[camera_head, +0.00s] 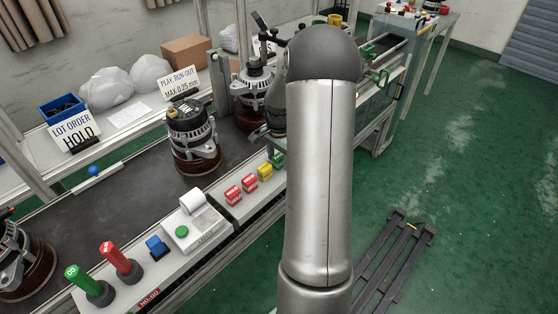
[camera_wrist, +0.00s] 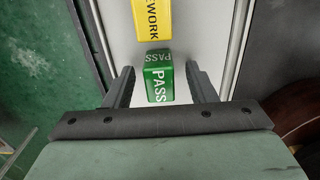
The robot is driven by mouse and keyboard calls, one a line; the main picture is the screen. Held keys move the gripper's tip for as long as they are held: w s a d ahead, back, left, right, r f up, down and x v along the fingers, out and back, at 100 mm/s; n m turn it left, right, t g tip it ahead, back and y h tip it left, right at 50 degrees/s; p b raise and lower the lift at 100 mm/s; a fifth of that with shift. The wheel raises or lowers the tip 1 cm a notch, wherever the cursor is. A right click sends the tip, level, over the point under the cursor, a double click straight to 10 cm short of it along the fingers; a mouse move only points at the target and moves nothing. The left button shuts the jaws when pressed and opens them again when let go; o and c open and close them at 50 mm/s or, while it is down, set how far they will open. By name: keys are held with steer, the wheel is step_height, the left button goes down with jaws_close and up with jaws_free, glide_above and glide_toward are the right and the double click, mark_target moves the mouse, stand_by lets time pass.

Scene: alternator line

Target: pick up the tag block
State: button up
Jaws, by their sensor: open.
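The tag blocks stand in a row on a light strip along the belt's front side. In the head view they are two red blocks (camera_head: 241,190), a yellow block (camera_head: 264,171) and a green block (camera_head: 278,159). In the wrist view, the green block (camera_wrist: 158,83) reads PASS and appears between the two fingers of my gripper (camera_wrist: 160,77), with a gap on each side. I cannot tell how far the fingertips are above the strip. My gripper is open and empty. The yellow block (camera_wrist: 153,20), reading WORK where visible, lies just beyond. My arm hides the gripper in the head view.
A label printer (camera_head: 195,222) and a blue item (camera_head: 157,247) sit left of the blocks. Red (camera_head: 120,262) and green (camera_head: 88,286) handled gauges stand nearer. An alternator (camera_head: 193,137) stands on the dark belt (camera_head: 135,200).

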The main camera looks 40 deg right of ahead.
steer(key=c, duration=1.1)
steer(key=shift+o, duration=0.2)
steer(key=shift+r, duration=0.1)
